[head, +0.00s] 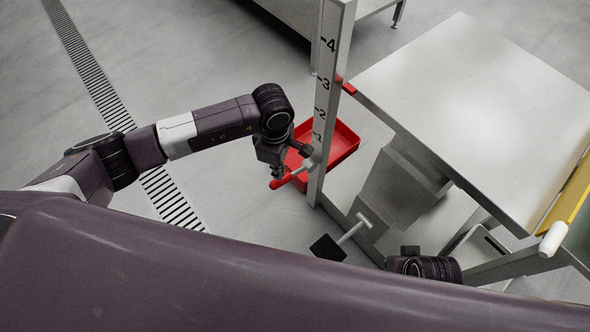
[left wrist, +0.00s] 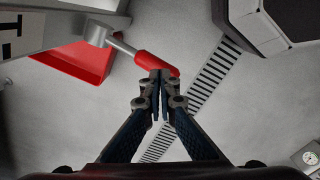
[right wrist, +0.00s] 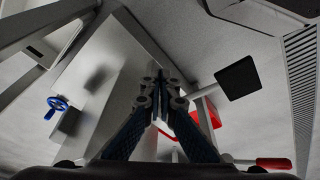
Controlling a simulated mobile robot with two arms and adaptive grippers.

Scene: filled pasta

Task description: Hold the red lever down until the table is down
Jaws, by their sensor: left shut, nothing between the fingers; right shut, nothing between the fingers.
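The red lever (head: 284,180) sticks out to the left from the upright post with the number scale (head: 327,95). My left gripper (head: 278,172) is shut and empty at the lever's red grip. In the left wrist view its closed fingertips (left wrist: 160,76) overlap the end of the red grip (left wrist: 148,62); contact is not certain. The table (head: 470,90) has a pale flat top. A red pointer (head: 348,87) at its corner sits near the 3 mark. My right gripper (right wrist: 160,76) is shut and empty beneath the table; its fingertips are hard to see in the head view.
A red bin (head: 345,143) stands on the floor behind the post. A black pedal (head: 327,248) lies near the post's foot. A blue handwheel (right wrist: 57,104) shows in the right wrist view. A floor grate (head: 80,50) runs at left; the floor there is clear.

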